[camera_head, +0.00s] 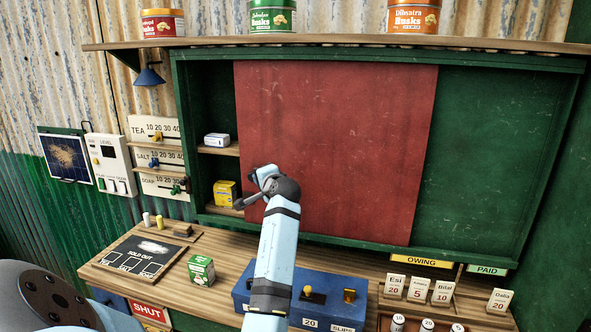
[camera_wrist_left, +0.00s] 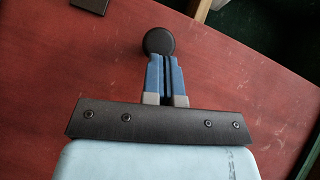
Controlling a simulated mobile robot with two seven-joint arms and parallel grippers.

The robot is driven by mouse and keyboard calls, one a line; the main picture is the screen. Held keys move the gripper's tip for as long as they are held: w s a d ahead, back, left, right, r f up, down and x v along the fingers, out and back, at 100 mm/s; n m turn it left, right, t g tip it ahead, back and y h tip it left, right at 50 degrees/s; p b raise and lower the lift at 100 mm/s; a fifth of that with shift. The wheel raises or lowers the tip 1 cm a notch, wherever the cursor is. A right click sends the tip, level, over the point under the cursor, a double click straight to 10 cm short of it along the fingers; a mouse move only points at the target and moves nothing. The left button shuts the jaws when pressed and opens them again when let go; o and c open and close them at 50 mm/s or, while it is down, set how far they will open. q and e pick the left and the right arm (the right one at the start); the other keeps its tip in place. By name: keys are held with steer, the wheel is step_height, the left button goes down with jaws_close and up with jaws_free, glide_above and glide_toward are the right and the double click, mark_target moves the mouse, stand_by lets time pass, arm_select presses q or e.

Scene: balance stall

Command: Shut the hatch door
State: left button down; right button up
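The hatch door is a plain red panel (camera_head: 350,140) standing across the middle of a green-framed hatch (camera_head: 378,50). A bay with shelves (camera_head: 218,150) lies uncovered to its left. My left gripper (camera_head: 257,180) is at the door's left part in the head view. In the left wrist view its blue fingers (camera_wrist_left: 165,62) lie close together, with their tips at a round black knob (camera_wrist_left: 159,41) in front of the red door (camera_wrist_left: 75,80). The fingers look shut; whether they grip the knob's stem or only touch it, I cannot tell. My right gripper is out of view.
A white box (camera_head: 217,140) and a yellow box (camera_head: 226,193) sit in the open bay. The counter (camera_head: 225,252) below holds a green box (camera_head: 201,270), a blue box (camera_head: 335,290) and several name cards (camera_head: 418,288). Tins (camera_head: 272,17) stand on the upper shelf.

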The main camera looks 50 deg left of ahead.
arm_select(q)
steer(key=s+a+p, duration=0.2)
steer(key=s+a, duration=0.2)
steer(key=a, duration=0.3)
steer(key=s+a+p, duration=0.2)
steer(key=s+a, duration=0.3)
steer(key=a, duration=0.3)
steer(key=shift+a+p, duration=0.15)
steer(key=shift+p, duration=0.2)
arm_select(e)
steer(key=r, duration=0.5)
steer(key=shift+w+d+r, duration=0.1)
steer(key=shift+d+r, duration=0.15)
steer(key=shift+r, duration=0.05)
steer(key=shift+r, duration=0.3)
